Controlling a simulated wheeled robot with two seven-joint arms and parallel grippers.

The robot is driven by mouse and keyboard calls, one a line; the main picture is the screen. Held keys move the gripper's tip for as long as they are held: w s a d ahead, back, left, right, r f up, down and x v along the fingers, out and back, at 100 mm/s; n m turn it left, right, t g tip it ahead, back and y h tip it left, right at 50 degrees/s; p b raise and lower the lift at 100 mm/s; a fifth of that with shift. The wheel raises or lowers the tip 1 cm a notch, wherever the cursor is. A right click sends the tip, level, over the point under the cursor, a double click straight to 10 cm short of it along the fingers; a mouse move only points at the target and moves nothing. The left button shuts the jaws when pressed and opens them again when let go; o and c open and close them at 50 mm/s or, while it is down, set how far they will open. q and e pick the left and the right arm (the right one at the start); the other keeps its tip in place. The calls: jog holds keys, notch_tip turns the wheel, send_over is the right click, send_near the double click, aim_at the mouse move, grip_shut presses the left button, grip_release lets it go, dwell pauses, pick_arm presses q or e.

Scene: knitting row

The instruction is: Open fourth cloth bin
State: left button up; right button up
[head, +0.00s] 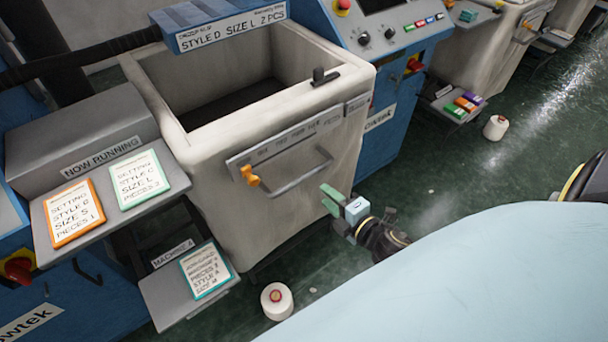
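A large off-white cloth bin (225,200) stands upright between blue machine panels. Its top is uncovered and its dark inside shows. Its front carries a grey label strip, a grey bar handle (300,178) and a small orange-yellow latch (250,176) left of the handle. I cannot tell from this view whether it is the fourth bin. My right gripper (326,198) is just right of and below the handle's right end, apart from it. Its green fingers point left towards the bin front, with a small empty gap between them. My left gripper is out of view.
A sign reading style D, size L (230,32) hangs over the bin's back edge. A grey shelf with cards (105,200) and a lower shelf (165,303) jut out at left. White yarn cones stand on the green floor (440,170), one near the bin (277,302).

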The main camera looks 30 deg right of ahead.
aim_at(304, 176)
jog(key=b+x, duration=0.1)
jog(key=x, duration=0.9)
jog(key=shift+w+f, duration=0.1)
jog(key=shift+w, duration=0.3)
grip_shut()
